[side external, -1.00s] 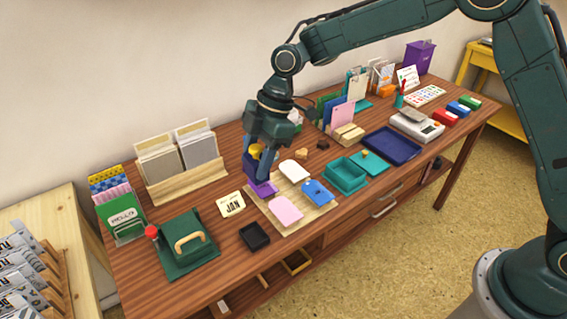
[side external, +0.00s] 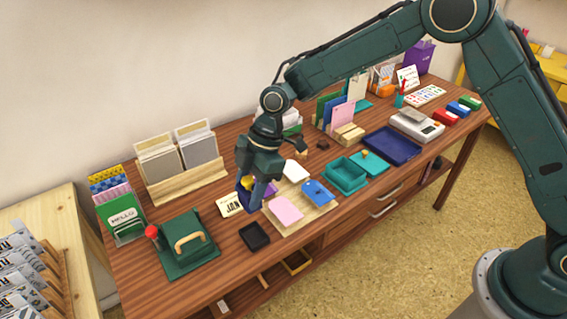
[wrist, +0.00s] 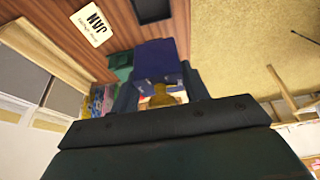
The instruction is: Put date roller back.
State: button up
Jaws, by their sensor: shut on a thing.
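My gripper (side external: 254,192) is shut on the date roller, a dark blue block (side external: 243,202) with a yellow knob. In the wrist view the roller's blue body (wrist: 157,58) sits beyond the two fingers, with the yellow knob (wrist: 166,95) between them. The roller is near the JAN card (side external: 228,205), left of the tag board; I cannot tell its exact height over the table. The small black tray (side external: 254,237) is in front of the gripper and looks empty. Part of it shows at the top of the wrist view (wrist: 152,10).
The wooden board (side external: 295,224) with pink, white and blue tags is right of the gripper; its purple tag is partly hidden. A green press (side external: 185,250) with a red knob stands at left. Card holders (side external: 190,182) stand behind.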

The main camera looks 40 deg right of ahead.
notch_tip(320, 180, down, 8)
jog(key=shift+r, duration=0.15)
jog(key=shift+f, duration=2.15)
jog(key=shift+f, duration=0.1)
jog(key=o, duration=1)
jog(key=shift+v, duration=6.1)
